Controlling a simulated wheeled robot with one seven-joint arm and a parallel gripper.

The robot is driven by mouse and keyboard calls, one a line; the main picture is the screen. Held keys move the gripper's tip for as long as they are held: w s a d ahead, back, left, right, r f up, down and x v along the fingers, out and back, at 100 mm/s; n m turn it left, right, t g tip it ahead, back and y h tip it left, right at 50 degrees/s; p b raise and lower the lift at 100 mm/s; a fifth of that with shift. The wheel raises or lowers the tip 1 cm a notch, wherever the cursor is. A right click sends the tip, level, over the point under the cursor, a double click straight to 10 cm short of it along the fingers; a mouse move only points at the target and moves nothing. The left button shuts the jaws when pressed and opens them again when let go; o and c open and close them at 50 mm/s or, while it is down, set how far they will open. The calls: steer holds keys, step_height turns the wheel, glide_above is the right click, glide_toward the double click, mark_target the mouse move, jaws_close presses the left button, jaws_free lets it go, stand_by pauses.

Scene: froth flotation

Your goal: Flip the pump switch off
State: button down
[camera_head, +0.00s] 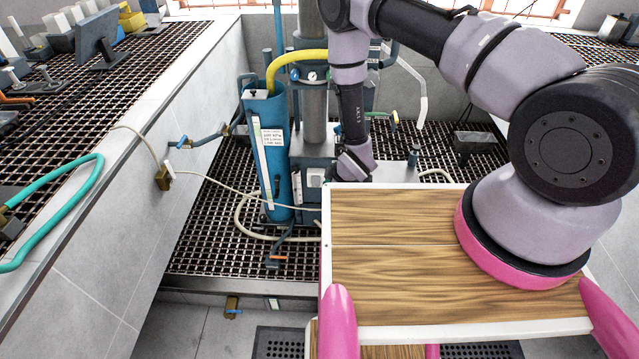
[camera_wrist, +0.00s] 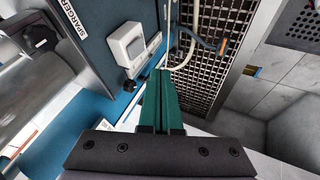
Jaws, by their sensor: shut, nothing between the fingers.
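A white rocker switch box (camera_wrist: 128,45), which appears to be the pump switch, is mounted on a dark blue-grey panel in the wrist view. In the head view it shows as a small pale box (camera_head: 315,178) low on the machine, just left of my wrist. My gripper (camera_wrist: 159,75) has its green fingers shut together and empty. In the wrist view the fingertips lie below and right of the switch. I cannot tell whether they touch it, nor which way the rocker is set. The fingers are hard to make out in the head view.
A blue tank (camera_head: 278,150) with a yellow hose (camera_head: 295,58) stands left of the switch. Cables and a pale hose (camera_head: 245,215) lie on the grated floor (camera_head: 215,235). A tiled ledge (camera_head: 120,170) runs along the left. A panel labelled "SPARGER" (camera_wrist: 70,25) is beside the switch.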

mark_target(315, 183)
steer(key=x, duration=0.3)
steer(key=w+x, duration=0.1)
steer(key=x, duration=0.2)
steer(key=w+x, duration=0.1)
steer(key=x, duration=0.3)
steer(key=shift+d+r, duration=0.2)
steer(key=shift+r, duration=0.1)
steer(key=shift+w+f, duration=0.15)
steer(key=shift+w, duration=0.6)
steer(key=shift+w+f, duration=0.15)
steer(key=shift+w, duration=0.1)
steer(key=shift+r, duration=0.85)
